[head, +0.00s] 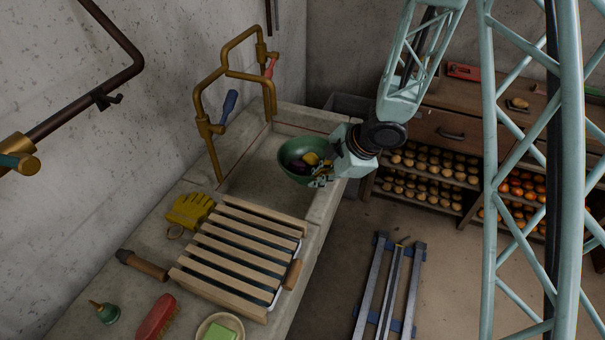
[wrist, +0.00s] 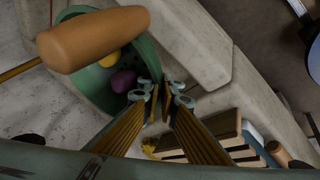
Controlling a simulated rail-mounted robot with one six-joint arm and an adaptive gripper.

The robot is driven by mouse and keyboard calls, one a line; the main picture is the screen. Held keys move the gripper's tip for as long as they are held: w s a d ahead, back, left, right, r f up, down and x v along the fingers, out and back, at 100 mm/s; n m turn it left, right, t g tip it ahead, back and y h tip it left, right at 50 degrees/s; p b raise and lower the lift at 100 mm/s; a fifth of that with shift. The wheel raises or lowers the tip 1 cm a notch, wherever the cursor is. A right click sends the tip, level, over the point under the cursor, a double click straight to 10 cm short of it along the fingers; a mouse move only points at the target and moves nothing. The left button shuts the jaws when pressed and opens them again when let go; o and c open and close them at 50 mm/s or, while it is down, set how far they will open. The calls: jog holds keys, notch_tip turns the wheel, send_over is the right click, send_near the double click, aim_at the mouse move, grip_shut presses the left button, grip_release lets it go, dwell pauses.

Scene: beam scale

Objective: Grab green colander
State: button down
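The green colander (head: 289,171) is at the sink in the head view, with a yellow item (head: 311,158) and a dark purple one inside. My gripper (head: 322,180) is at its near right rim. In the wrist view the colander (wrist: 146,52) fills the upper left, with the purple item (wrist: 123,82) inside. There my fingertips (wrist: 160,98) are close together at its rim, the left one over the bowl, the right one over its outer side. A narrow gap shows between the finger pads. I cannot tell whether they press on the rim.
A wooden handle (wrist: 95,38) lies across the colander in the wrist view. Brass taps (head: 212,125) rise behind the sink (head: 245,185). A slatted rack (head: 240,248), yellow item (head: 188,210) and red brush (head: 157,318) lie on the counter. Shelves (head: 425,170) stand at right.

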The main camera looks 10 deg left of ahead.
jog(key=shift+s+d, duration=0.25)
jog(key=shift+d, duration=0.55)
jog(key=shift+s+d, duration=0.3)
jog(key=shift+d, duration=0.55)
jog(key=shift+s+d, duration=0.25)
jog(key=shift+d, duration=0.55)
jog(key=shift+r, duration=0.1)
